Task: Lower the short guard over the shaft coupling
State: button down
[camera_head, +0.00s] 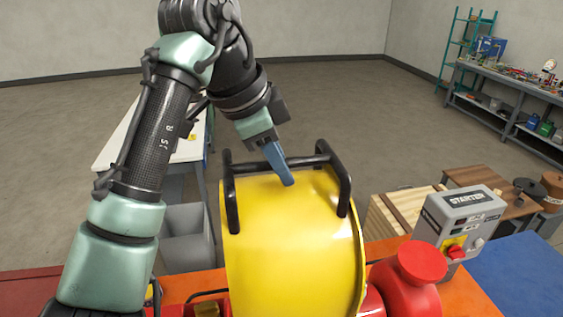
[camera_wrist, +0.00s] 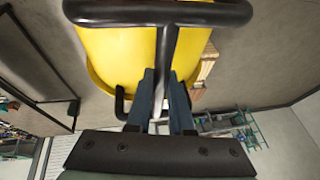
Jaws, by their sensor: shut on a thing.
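The yellow curved guard (camera_head: 290,235) with a black tubular handle (camera_head: 343,185) fills the lower middle of the head view. My gripper (camera_head: 287,182) is at the top of the guard, its blue fingers at the handle's crossbar. In the wrist view, my gripper (camera_wrist: 163,75) has a black bar of the handle between its two fingers, with the yellow guard (camera_wrist: 115,55) behind. The shaft coupling is hidden behind the guard. The guard's lower edge is out of view, so I cannot tell whether it is raised or touching the skid.
A red pump part (camera_head: 415,268) stands close at the guard's right, on the orange skid (camera_head: 385,248). A grey starter box (camera_head: 460,220) stands further right. A white-topped table (camera_head: 120,140) is behind my arm. A wooden crate (camera_head: 385,215) is behind the skid.

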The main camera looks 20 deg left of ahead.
aim_at(282, 205)
jog(key=shift+w+a+r, duration=0.1)
jog(key=shift+w+r, duration=0.1)
jog(key=shift+w, duration=0.05)
jog(key=shift+w+f, duration=0.15)
jog(key=shift+f, duration=0.3)
jog(key=shift+s+f, duration=0.15)
jog(key=shift+f, duration=1.75)
jog(key=shift+s+f, duration=0.1)
jog(key=shift+f, duration=1.8)
notch_tip(282, 205, down, 25)
jog(key=b, duration=0.6)
jog(key=shift+b, duration=0.3)
jog(key=shift+w+f, duration=0.15)
jog(key=shift+f, duration=0.1)
